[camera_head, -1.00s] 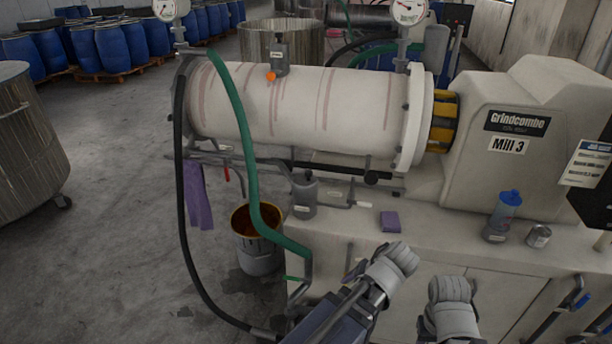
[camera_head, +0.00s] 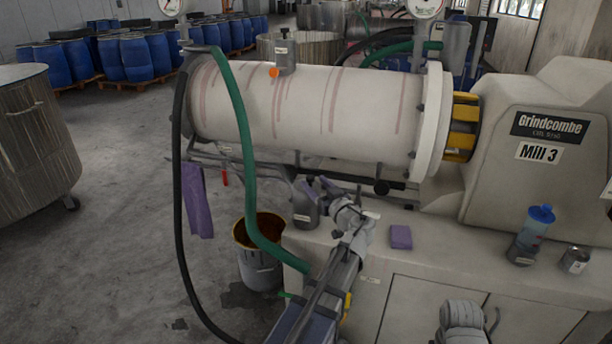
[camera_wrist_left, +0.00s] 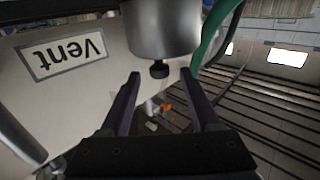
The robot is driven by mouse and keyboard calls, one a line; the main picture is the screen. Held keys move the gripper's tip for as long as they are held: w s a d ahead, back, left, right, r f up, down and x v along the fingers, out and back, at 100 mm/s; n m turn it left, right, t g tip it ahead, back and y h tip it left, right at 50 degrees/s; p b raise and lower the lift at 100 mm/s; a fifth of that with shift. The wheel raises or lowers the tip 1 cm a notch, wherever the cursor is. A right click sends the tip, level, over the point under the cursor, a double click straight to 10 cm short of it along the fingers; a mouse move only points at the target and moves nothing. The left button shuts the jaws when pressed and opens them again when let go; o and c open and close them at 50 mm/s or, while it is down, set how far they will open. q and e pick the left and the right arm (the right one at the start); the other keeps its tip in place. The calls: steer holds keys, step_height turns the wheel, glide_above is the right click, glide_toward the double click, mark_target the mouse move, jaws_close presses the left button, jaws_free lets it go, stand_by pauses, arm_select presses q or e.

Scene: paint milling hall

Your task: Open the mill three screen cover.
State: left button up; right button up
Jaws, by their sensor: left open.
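Mill 3 is a long off-white cylinder (camera_head: 310,110) with pinkish streaks, joined at the right to a housing (camera_head: 560,150) labelled "Mill 3". A small grey fitting (camera_head: 285,54) with an orange knob stands on top. I cannot tell which part is the screen cover. My left gripper (camera_head: 318,184) is open above the bench's left part, just below the cylinder, beside a grey canister (camera_head: 305,212). In the left wrist view the open fingers (camera_wrist_left: 160,77) point toward a grey round body (camera_wrist_left: 165,28) with a black knob, near an upside-down "Vent" label (camera_wrist_left: 64,56).
A green hose (camera_head: 247,150) and a black hose (camera_head: 179,190) hang at the left. A bucket (camera_head: 260,270) stands on the floor. A purple cloth (camera_head: 400,237), a blue-topped bottle (camera_head: 533,232) and a tin (camera_head: 575,260) are on the bench.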

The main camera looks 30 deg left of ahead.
arm_select(q)
steer(key=x, duration=0.6)
steer(key=shift+w+a, duration=0.25)
steer(key=shift+a, duration=0.05)
jaws_close()
stand_by(1.2)
